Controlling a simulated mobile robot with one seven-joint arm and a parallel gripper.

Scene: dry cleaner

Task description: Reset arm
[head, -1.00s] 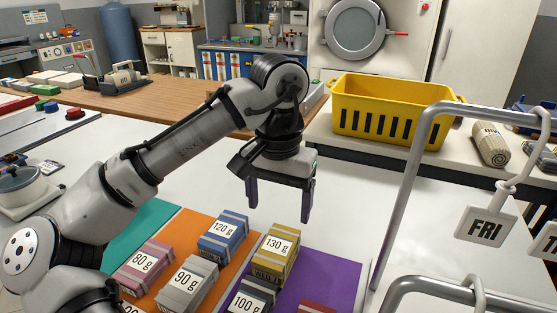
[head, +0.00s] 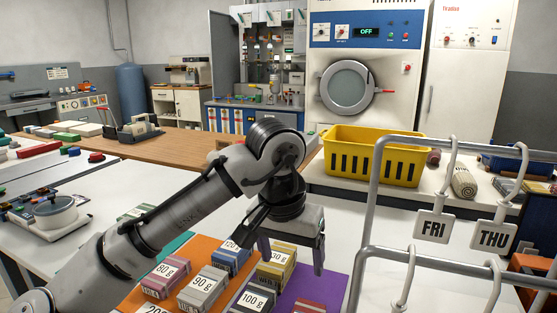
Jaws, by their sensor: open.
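My gripper (head: 293,256) hangs at the end of my arm, fingers pointing down, in the middle of the head view. It is open, and I see nothing between its fingers. It hangs in front of or above the yellow 130 g box (head: 272,272) and hides part of it. The blue 120 g box (head: 230,262) is just left of it, partly covered by my arm. The pink 80 g box (head: 165,279), grey 90 g box (head: 203,288) and 100 g box (head: 255,300) sit nearer.
The boxes rest on orange (head: 203,248) and purple (head: 333,291) mats on a white table. A metal rail (head: 360,235) with FRI (head: 431,227) and THU (head: 493,235) tags stands at right. A yellow basket (head: 375,156) is behind. White tabletop between gripper and basket is clear.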

